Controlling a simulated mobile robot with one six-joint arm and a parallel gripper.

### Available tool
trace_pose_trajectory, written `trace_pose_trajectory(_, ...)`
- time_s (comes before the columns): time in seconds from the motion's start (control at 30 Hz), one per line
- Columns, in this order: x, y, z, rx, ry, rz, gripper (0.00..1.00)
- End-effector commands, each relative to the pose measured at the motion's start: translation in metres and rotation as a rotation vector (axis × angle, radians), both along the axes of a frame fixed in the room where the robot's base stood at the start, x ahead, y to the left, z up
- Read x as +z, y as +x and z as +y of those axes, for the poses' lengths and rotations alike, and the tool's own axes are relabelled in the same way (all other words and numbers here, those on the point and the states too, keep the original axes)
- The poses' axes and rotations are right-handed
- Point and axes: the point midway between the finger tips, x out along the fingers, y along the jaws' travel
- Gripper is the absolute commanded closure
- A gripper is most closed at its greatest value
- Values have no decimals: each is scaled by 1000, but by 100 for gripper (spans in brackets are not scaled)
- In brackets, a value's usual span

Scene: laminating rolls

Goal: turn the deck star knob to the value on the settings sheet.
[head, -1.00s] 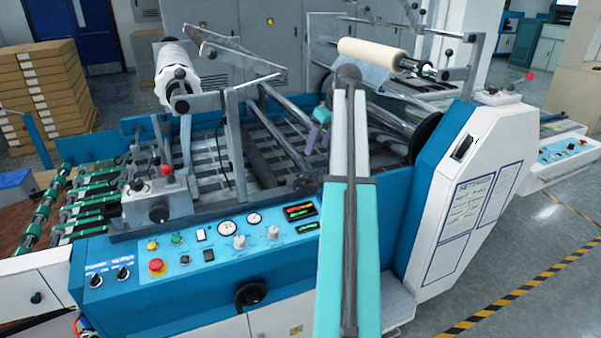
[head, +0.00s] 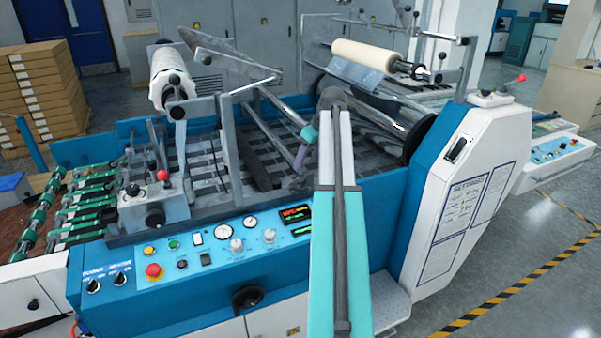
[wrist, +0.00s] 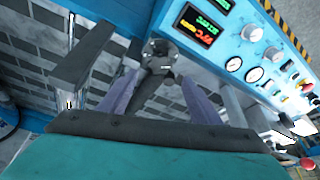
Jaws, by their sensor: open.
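In the wrist view, a dark knob with a lobed head (wrist: 160,50), which looks like the deck star knob, stands just beyond and between my purple fingertips. My gripper (wrist: 160,84) is open with empty space between its fingers; I cannot tell whether either finger touches the knob. In the head view my gripper (head: 300,157) points down over the near side of the machine deck. The knob is small and dark there, and its setting cannot be read. The settings sheet (head: 455,208) appears to be the printed sheet on the white side panel; its text is too small to read.
The blue control panel (head: 222,245) with dials and buttons lies in front of the deck. A grey upright bracket (head: 232,150) stands left of my gripper. Metal rollers (head: 285,110) cross the deck behind it. A white roll (head: 165,75) sits farther back.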

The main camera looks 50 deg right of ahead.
Motion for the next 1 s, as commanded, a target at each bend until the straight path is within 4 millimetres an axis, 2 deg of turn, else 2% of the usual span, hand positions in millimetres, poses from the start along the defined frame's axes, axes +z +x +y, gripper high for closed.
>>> trace_pose_trajectory(0.63, -61, 26, 1, 1, 1, 1, 42)
trace_pose_trajectory(1.0, -73, 32, 1, 2, -1, 0, 42)
